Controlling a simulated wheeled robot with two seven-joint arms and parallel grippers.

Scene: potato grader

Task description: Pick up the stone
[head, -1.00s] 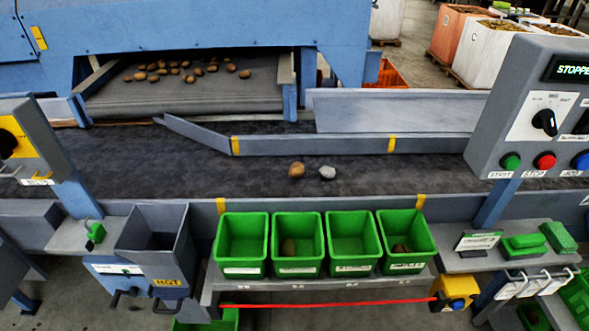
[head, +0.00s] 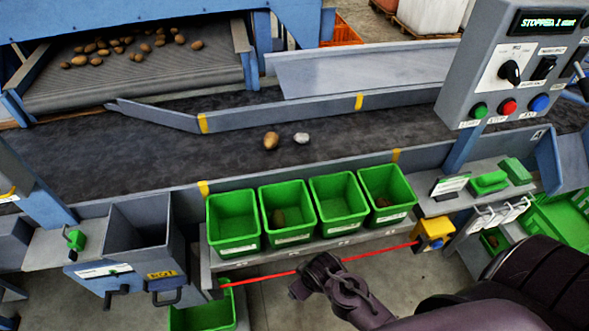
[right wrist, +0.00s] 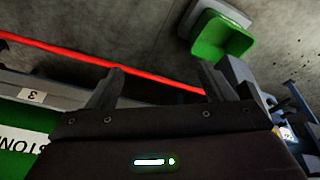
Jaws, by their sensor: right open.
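The stone (head: 302,138) is a small pale grey lump on the dark belt (head: 350,133), just right of a brown potato (head: 271,141) and apart from it. My right gripper (head: 312,277) is in front of the green bins, low near the red cord, well short of the belt. In the right wrist view its two fingers (right wrist: 160,88) are spread apart with nothing between them. The stone is not seen in the right wrist view. My left gripper is in neither view.
Several green bins (head: 233,246) stand in a row between my right gripper and the belt; some hold a brown lump. A red cord (head: 285,273) runs below them. A grey hopper bin (head: 137,240) is at left. A control box (head: 480,70) is at right.

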